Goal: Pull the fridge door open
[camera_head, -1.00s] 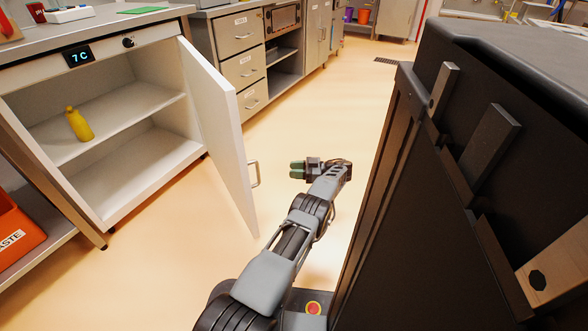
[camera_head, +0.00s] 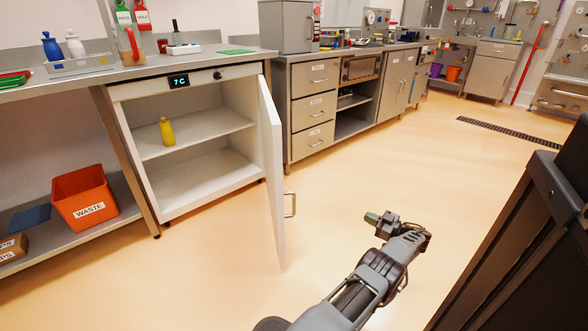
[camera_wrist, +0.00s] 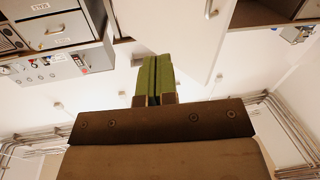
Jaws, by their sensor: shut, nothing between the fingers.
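The fridge (camera_head: 195,172) is a white under-counter cabinet at left of centre in the head view, with a display reading 7 C. Its white door (camera_head: 271,170) stands wide open, swung out toward the viewer. The door handle (camera_head: 290,204) is a metal bar on the door's right face. A yellow bottle (camera_head: 167,131) stands on the fridge's upper shelf. My gripper (camera_head: 371,218) is to the right of the handle, apart from it. In the wrist view its green fingers (camera_wrist: 153,80) are pressed together with nothing between them.
Steel drawers (camera_head: 314,105) stand beyond the door. An orange waste bin (camera_head: 84,197) sits on the low shelf at left. A dark cabinet-like body (camera_head: 520,240) rises at right. The floor (camera_head: 400,150) between is clear.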

